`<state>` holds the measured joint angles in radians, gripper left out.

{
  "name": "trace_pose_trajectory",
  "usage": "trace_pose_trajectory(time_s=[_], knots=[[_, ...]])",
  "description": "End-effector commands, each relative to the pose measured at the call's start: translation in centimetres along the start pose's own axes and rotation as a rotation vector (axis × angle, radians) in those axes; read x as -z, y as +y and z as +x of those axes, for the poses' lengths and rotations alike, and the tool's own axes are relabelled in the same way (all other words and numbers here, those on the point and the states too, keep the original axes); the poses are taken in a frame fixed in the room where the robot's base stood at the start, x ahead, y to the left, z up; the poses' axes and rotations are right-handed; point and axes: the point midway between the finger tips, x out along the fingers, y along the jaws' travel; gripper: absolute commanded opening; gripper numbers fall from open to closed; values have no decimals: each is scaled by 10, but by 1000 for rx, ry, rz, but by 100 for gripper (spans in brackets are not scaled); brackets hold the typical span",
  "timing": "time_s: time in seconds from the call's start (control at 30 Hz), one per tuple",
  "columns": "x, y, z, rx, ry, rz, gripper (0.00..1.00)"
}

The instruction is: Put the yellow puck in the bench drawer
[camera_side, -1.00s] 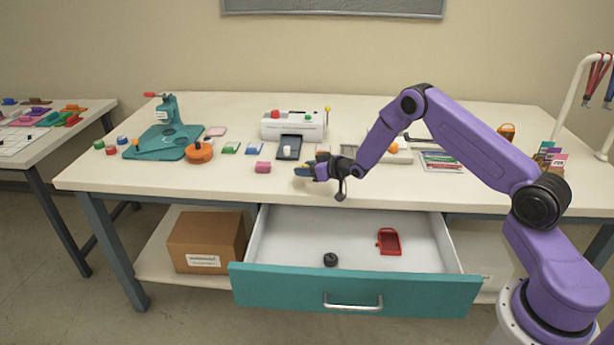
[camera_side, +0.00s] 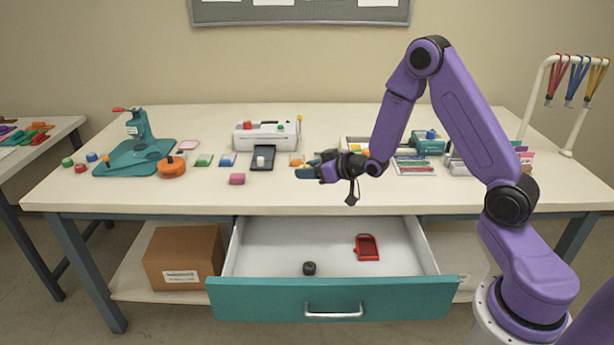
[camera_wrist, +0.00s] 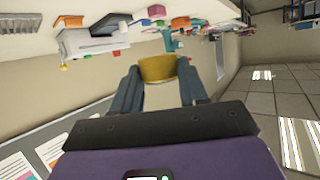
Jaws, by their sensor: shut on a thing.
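The yellow puck (camera_wrist: 158,68) is between my fingers in the wrist view. The bench drawer (camera_side: 246,298) is pulled out, with a teal front and a white inside. It lies below my gripper and toward the camera. A dark round thing (camera_side: 309,268) and a red tray (camera_side: 367,247) lie in the drawer, with bare floor around them.
Behind are a dark pad (camera_side: 262,158) and a white laminator (camera_side: 266,136). An orange round thing (camera_side: 171,167) and a teal press (camera_side: 140,150) stand at left. A cardboard box (camera_side: 183,257) is on the lower shelf.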

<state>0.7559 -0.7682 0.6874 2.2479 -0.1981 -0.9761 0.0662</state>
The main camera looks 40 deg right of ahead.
Motion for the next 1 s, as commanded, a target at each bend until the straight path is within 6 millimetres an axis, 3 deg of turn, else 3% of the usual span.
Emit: trace_pose_trajectory(time_s=[0.27, 0.6, 0.8, 1.0], knots=[[-4, -23, -16, -21, 3, 26, 13], [-20, -60, -56, -106, 3, 68, 13], [-28, -69, -77, -152, 3, 72, 13], [-31, -71, -85, -172, 4, 72, 13]])
